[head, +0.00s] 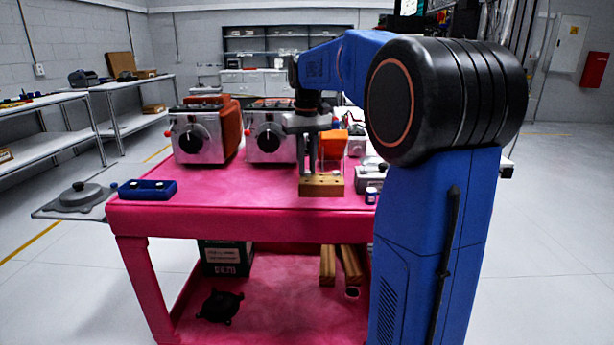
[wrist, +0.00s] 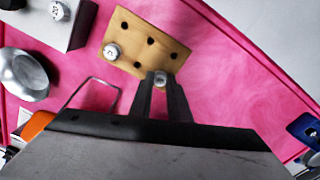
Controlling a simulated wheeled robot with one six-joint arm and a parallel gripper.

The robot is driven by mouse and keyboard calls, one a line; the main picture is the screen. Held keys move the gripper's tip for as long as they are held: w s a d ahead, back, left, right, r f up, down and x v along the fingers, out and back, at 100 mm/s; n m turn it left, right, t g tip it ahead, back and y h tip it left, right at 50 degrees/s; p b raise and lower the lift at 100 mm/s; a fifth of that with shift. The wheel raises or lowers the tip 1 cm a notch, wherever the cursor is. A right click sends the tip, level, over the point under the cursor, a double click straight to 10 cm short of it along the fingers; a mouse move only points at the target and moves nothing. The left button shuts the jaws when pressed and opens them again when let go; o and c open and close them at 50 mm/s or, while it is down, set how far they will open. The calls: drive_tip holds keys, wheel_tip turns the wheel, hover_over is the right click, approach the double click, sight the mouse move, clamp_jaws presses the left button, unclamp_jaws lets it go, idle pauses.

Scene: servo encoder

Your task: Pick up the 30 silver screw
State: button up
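A wooden block (wrist: 168,46) with two rows of holes lies on the pink table; it also shows in the head view (head: 333,186). One silver screw (wrist: 160,78) stands at its near edge, between my fingertips. Another silver screw (wrist: 111,51) stands at the block's left corner. A third screw head (wrist: 60,10) shows on a grey box. Any numbers on the heads are too small to read. My gripper (wrist: 162,84) points down over the block's near edge, its fingers on both sides of the near screw. Whether they touch it is unclear. In the head view my gripper (head: 317,166) is just above the block.
A round metal part (wrist: 24,75) and the grey box (wrist: 52,28) lie left of the block in the wrist view. A blue box (head: 147,190) is at the table's left front. Two machines with black knobs (head: 197,139) stand behind. The table between is clear.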

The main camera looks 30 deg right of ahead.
sight(307, 171)
drive_tip(key=shift+r, duration=3.75)
